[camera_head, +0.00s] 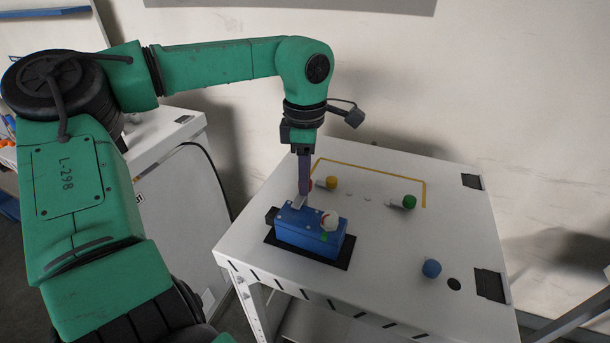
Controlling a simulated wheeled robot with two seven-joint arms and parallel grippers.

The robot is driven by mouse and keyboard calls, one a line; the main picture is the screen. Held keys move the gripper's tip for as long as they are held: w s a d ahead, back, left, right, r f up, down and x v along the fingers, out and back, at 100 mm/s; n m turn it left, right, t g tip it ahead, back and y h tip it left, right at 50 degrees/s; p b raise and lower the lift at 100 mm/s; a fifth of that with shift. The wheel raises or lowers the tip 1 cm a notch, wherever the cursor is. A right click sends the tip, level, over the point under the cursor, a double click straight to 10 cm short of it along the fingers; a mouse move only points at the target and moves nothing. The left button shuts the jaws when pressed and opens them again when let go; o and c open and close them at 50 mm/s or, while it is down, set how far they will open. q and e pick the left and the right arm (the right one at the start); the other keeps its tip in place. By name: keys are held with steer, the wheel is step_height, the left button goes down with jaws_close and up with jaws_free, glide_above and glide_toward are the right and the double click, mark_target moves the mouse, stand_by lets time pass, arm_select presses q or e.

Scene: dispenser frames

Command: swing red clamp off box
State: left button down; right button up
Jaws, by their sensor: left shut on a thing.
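The blue box (308,232) sits on a black base plate (345,262) near the left front part of the white table. My left gripper (304,198) points straight down over the box's back left part. It is shut on the red clamp. Only a small red part of the clamp (310,184) shows beside the gripper fingers; the rest is hidden behind them, so I cannot tell how the clamp lies on the box. A whitish round knob (330,221) sits on the box's right part, with a small green mark below it. My right gripper is not in view.
A blue ball-like knob (431,268) stands at the right. The table between box and blue knob is clear.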

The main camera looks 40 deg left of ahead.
arm_select(q)
steer(key=n+b, duration=0.2)
steer(key=n, duration=0.1)
steer(key=shift+w, duration=0.1)
steer(key=n+b, duration=0.2)
steer(key=n, duration=0.2)
steer(key=shift+n+b, duration=0.3)
steer(key=n+b, duration=0.2)
steer(key=n, duration=0.3)
steer(key=shift+r+n, duration=0.1)
steer(key=shift+n, duration=0.2)
steer(key=n+b, duration=0.1)
steer(key=n, duration=0.3)
steer(key=shift+r+n, duration=0.1)
steer(key=shift+n, duration=0.2)
steer(key=c, duration=0.6)
jaws_free()
steer(key=shift+o, duration=0.2)
